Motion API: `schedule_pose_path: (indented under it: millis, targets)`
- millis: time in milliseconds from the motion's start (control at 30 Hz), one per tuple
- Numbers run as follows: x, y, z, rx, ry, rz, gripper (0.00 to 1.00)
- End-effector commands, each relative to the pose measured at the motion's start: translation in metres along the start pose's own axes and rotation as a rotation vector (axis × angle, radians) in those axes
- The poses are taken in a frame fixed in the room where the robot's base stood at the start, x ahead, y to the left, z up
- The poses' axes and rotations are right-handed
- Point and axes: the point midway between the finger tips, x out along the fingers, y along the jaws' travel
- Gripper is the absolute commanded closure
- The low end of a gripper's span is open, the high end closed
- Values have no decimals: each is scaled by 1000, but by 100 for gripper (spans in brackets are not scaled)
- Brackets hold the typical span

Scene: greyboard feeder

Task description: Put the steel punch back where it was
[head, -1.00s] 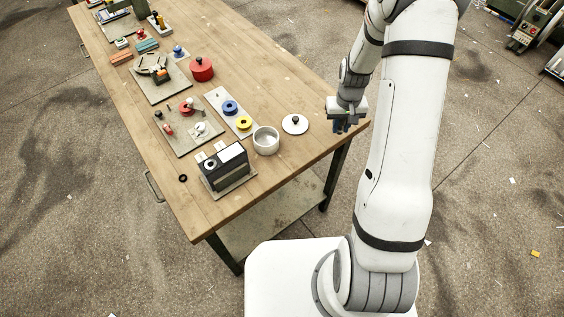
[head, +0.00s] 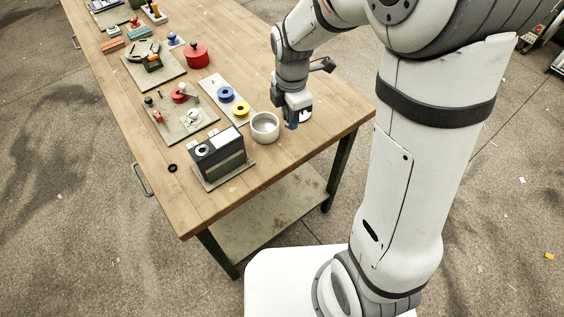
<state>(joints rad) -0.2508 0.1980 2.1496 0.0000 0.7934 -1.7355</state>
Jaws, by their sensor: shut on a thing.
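My gripper (head: 292,119) points down over the near right part of the wooden table, just right of the silver pot (head: 264,128). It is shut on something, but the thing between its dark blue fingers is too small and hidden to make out. I cannot pick out the steel punch for certain anywhere in the head view. A white round lid (head: 306,114) lies behind the fingers and is partly hidden by them. I cannot tell how high the fingertips are above the table.
A dark box-like device (head: 219,160) stands left of the pot. A pale board with blue and yellow rings (head: 241,110), a grey board with small parts (head: 181,131) and a red pot (head: 196,56) lie farther back. The table (head: 325,110) is bare to the gripper's right.

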Motion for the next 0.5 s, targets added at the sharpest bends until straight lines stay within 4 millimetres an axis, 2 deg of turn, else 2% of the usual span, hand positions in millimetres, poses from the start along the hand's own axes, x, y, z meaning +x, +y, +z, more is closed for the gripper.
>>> schedule_pose_path:
  millis: [100,300,367,500]
  targets:
    - [-1,-7,-20,-224,-1,2,100]
    - [-4,-14,-34,-420,0,0,100]
    - [1,-15,-35,-439,1,-2,100]
    - [27,-15,-36,-445,2,-6,100]
